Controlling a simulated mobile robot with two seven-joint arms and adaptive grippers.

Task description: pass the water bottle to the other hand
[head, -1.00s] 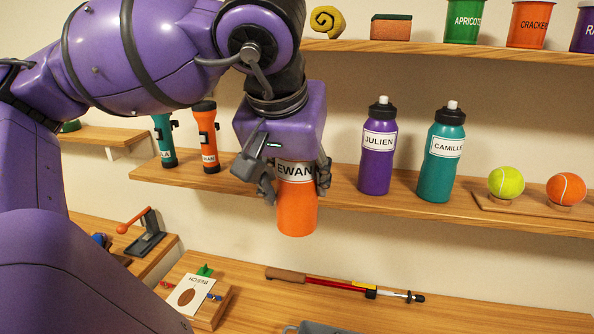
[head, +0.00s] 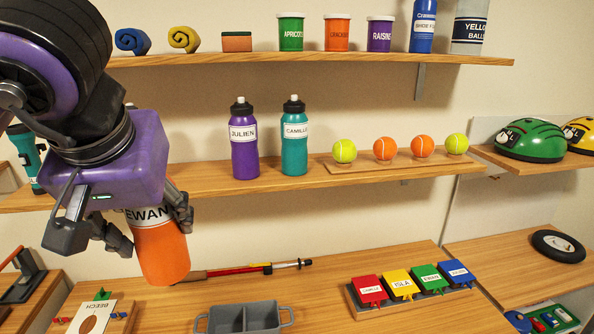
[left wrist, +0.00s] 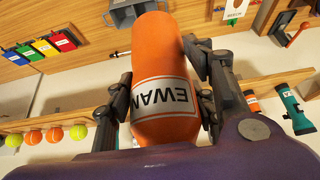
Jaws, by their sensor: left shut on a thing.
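The orange water bottle (head: 163,255) labelled EWAN hangs upright below my left gripper (head: 145,225) in the head view. My left gripper is shut around its upper, labelled part and holds it in the air in front of the shelves. The left wrist view shows the orange bottle (left wrist: 158,55) between the two fingers of the left gripper (left wrist: 165,95). The bottle's top is hidden by the gripper. My right gripper is in neither view.
A purple bottle (head: 244,145) and a teal bottle (head: 294,140) stand on the middle shelf (head: 320,180), beside several balls. A grey tray (head: 243,318) and a row of coloured boxes sit on the lower counter (head: 350,262). Open air lies right of the held bottle.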

